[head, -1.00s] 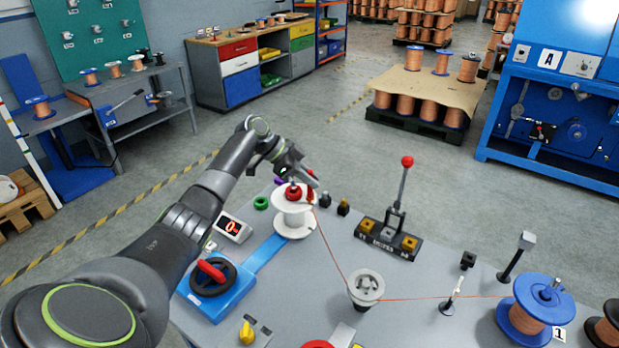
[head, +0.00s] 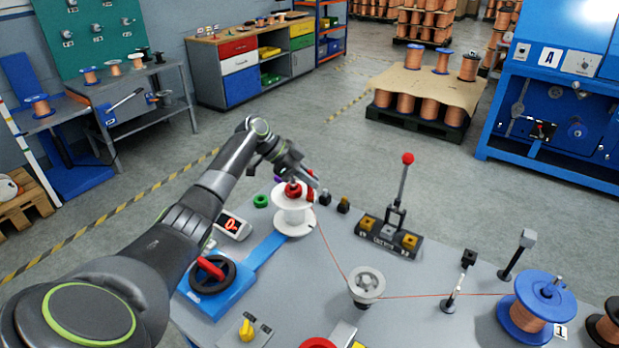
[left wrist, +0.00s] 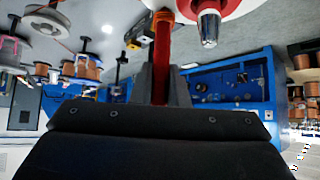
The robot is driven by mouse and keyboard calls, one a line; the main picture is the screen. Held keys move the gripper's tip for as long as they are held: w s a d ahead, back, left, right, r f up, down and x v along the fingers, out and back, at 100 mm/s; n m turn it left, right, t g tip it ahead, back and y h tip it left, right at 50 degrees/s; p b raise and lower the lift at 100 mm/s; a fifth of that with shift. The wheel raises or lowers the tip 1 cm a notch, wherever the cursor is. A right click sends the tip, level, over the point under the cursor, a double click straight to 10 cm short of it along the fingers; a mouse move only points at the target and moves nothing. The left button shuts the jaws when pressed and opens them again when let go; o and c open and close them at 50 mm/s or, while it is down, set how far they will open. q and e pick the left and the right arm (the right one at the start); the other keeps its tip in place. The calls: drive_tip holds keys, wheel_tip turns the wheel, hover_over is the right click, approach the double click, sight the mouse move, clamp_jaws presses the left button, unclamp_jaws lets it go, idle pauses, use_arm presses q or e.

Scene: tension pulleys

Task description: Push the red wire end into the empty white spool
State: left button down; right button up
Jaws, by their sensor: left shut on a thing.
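The white spool (head: 292,216) stands upright on the far left part of the table, with a red knob (head: 293,190) on top. My left gripper (head: 309,180) is at the spool's upper right side. It is shut on the red wire end (left wrist: 162,60), a red rod between its fingers in the left wrist view. The white spool's rim (left wrist: 236,12) shows there beside the rod, with a metal tip pointing out. The thin red wire (head: 331,250) runs from the spool's right side down to a grey pulley (head: 366,284). Whether the end touches the spool is unclear. My right gripper is out of view.
A blue wire spool (head: 537,308) stands at the table's right. A red-knobbed lever (head: 402,190) and small posts stand right of the white spool. A blue crank unit (head: 213,277) and a display (head: 232,226) stand left of it.

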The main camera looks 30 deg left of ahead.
use_arm(q)
drive_tip(key=c, duration=1.3)
unclamp_jaws()
drive_tip(key=shift+c, duration=0.2)
drive_tip(key=shift+o, duration=0.2)
drive_tip(key=o, duration=0.3)
drive_tip(key=shift+r, duration=0.1)
drive_tip(key=p+v, duration=0.3)
drive_tip(key=v, duration=0.4)
drive_tip(key=shift+p, duration=0.4)
